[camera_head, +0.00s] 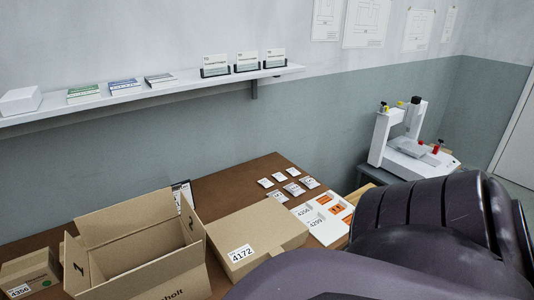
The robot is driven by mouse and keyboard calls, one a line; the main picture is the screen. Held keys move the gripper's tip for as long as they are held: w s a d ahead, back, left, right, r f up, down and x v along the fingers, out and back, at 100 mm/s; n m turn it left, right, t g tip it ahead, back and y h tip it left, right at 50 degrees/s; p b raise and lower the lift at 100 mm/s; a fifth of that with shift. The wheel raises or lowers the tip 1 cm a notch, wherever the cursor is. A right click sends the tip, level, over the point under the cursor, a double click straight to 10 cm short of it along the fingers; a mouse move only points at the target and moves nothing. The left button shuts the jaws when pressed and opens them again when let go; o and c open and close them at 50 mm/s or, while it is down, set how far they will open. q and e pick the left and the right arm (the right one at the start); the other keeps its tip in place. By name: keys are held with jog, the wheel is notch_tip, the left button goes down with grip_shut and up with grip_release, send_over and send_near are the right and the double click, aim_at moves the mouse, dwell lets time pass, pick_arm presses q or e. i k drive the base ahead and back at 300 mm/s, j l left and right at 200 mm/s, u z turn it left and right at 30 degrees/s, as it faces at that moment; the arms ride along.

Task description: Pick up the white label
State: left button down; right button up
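Several small white labels or packets lie on the brown table in two rows, one of them a white piece (294,188) with small dark print. A white sheet (318,231) beside them carries printed numbers and orange labels. A white label (241,253) reading 4172 is on the closed cardboard box (270,232). I cannot tell which of these is the task's white label. Neither gripper shows. A dark part of my own arm fills the lower right and hides part of the table.
An open cardboard box (95,234) stands left of the closed box, with a smaller box (30,270) at the far left. A shelf (190,82) with cards and small stacks runs along the wall. A white gantry machine (384,140) stands at the right. Bare table (225,190) lies behind the boxes.

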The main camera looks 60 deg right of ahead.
aim_at(306, 209)
jog(key=z, duration=2.3)
jog(key=i+l, duration=0.1)
jog(key=l, duration=0.25)
